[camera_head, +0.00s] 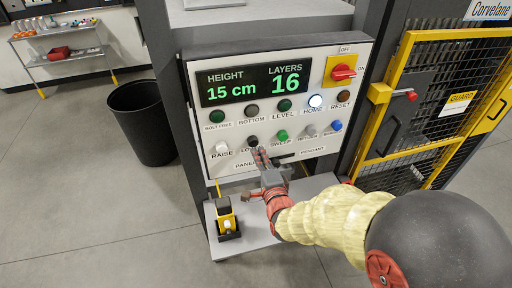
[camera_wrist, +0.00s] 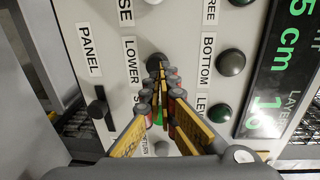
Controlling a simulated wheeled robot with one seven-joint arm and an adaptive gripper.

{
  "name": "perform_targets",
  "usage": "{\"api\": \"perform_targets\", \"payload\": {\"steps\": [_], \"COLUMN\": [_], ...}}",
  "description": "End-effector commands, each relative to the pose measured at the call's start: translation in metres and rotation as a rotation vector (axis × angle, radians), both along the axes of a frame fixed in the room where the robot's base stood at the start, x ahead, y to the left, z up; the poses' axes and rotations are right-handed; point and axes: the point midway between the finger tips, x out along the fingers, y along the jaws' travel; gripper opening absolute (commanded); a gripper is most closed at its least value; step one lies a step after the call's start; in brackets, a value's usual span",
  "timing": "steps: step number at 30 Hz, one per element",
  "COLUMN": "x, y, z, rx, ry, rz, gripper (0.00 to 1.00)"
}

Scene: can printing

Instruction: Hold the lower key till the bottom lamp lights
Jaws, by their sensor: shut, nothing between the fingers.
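The grey control panel (camera_head: 290,70) faces me with its display reading height 15 cm and layers 16. The dark lower key (camera_head: 252,141) is in its lower button row; it also shows in the wrist view (camera_wrist: 155,59). My gripper (camera_head: 260,152) is shut and empty, with its fingertips at the lower key. In the wrist view the fingertips (camera_wrist: 161,70) overlap the key's edge; I cannot tell whether they press it. The bottom lamp (camera_head: 252,108) is dark and unlit, and it looks dark in the wrist view (camera_wrist: 231,62) too.
The home lamp (camera_head: 315,101) glows white. The white raise key (camera_head: 221,147) and green sweep key (camera_head: 282,135) flank the lower key. A red rotary switch (camera_head: 343,72) is at upper right. A shelf (camera_head: 260,240) with a yellow-black device (camera_head: 227,218) sits below the panel.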

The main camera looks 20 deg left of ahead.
Motion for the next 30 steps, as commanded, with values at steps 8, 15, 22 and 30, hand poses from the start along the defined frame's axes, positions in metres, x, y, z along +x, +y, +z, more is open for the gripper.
{"api": "perform_targets", "payload": {"steps": [8, 15, 22, 30], "x": [0.026, 0.031, 0.031, 0.04], "y": [0.015, 0.018, 0.018, 0.024], "z": [-0.002, -0.003, -0.003, -0.007], "rx": [-0.001, 0.0, 0.0, 0.001], "ry": [0.001, 0.0, 0.0, -0.001], "rz": [0.0, 0.0, 0.0, 0.0], "gripper": [0.0, 0.0, 0.0, 0.0]}}
